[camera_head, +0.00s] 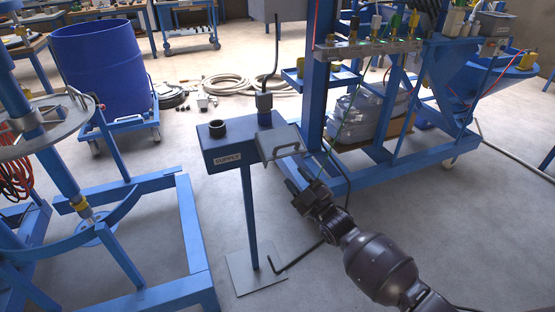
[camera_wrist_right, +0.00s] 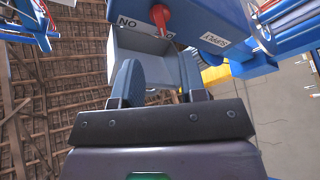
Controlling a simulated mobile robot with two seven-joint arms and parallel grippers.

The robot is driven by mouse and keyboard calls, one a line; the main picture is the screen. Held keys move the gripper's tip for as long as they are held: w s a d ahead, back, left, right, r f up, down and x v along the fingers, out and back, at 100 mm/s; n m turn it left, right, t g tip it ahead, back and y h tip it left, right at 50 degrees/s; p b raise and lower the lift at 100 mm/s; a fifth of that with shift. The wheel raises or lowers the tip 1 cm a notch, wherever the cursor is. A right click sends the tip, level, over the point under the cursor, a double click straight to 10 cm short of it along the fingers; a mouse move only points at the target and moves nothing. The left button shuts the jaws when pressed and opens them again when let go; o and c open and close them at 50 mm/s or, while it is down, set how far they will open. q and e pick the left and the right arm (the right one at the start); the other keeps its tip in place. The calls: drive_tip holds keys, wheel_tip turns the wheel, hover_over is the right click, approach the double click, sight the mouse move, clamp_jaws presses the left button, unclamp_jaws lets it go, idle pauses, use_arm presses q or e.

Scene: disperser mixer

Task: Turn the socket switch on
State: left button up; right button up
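The blue socket box (camera_head: 238,145), marked SUPPLY, stands on a thin post in the middle of the head view. The red switch (camera_wrist_right: 160,17) shows in the right wrist view, beside a white label (camera_wrist_right: 138,24) with letters upside down. The switch is hidden in the head view. My right gripper (camera_head: 308,190) is just right of and below the box, apart from it. Its fingers (camera_wrist_right: 158,82) are spread and empty, with the switch beyond them. My left gripper is out of view.
A blue frame (camera_head: 192,225) stands at left and a blue rack (camera_head: 385,150) at right. Hoses (camera_head: 225,84) lie on the floor behind.

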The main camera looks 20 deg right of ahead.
drive_tip(key=b+x, duration=0.1)
drive_tip(key=x, duration=0.7)
drive_tip(key=shift+w+a, duration=0.2)
drive_tip(key=shift+w, duration=0.15)
drive_tip(key=shift+r, duration=0.15)
drive_tip(key=c, duration=0.6)
drive_tip(key=shift+o, duration=0.2)
